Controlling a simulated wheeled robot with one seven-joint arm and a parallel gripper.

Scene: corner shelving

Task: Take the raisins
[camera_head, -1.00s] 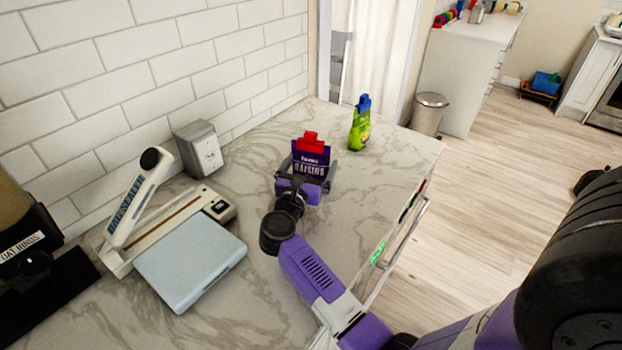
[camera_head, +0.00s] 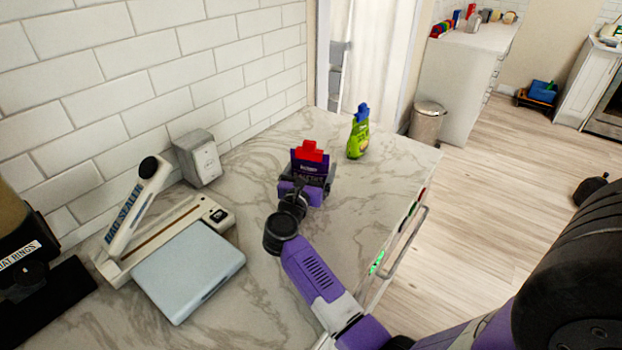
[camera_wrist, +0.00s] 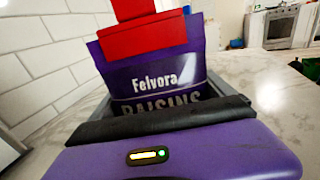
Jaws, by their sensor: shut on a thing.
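The raisins (camera_head: 311,172) are a purple bag with a red clip on top and white lettering, at the far part of the marble counter. In the wrist view the raisins bag (camera_wrist: 150,75) stands upright right in front of my gripper, its lower part hidden behind the gripper body. My gripper (camera_head: 308,186) is shut on the raisins bag, with a dark finger on each side of it. In the wrist view my gripper (camera_wrist: 155,115) covers the bottom of the picture. Whether the bag still touches the counter is hidden.
A green bottle with a blue cap (camera_head: 358,135) stands behind and right of the bag. A bag sealer (camera_head: 150,225), a pale blue scale-like box (camera_head: 188,268) and a grey box (camera_head: 197,158) are on the left by the tiled wall. The counter's right edge drops to the floor.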

